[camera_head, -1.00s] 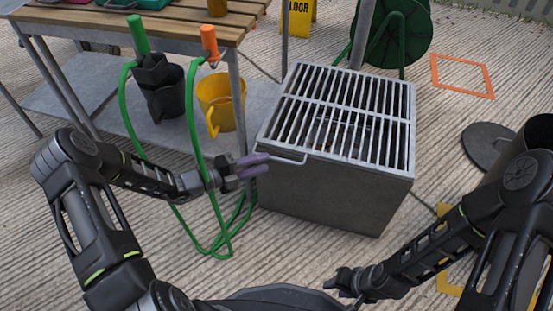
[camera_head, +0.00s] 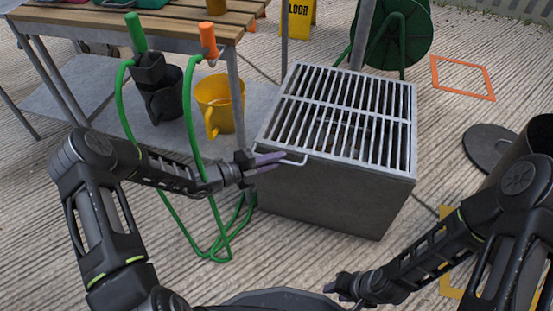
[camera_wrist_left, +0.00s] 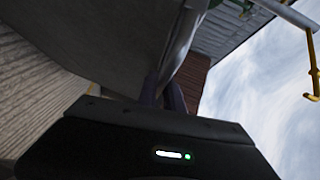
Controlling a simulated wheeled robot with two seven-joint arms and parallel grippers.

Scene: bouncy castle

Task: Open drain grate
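The drain grate (camera_head: 345,112) is a grey metal grid lying flat on top of a grey box-shaped drain (camera_head: 325,200). A thin bar handle (camera_head: 298,162) sticks out at its front left edge. My left gripper (camera_head: 272,160), with purple fingers, is at the left part of this handle. In the left wrist view the purple fingers (camera_wrist_left: 162,92) are close beside a grey bar; whether they grip it is unclear. My right gripper (camera_head: 338,284) is low in front of the box, apart from it; its finger gap cannot be made out.
A slatted wooden table (camera_head: 180,25) stands at the left, with a yellow bucket (camera_head: 225,98) on its lower shelf. Green hoses (camera_head: 198,150) hang close by my left arm. A green hose reel (camera_head: 400,35) stands behind the box.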

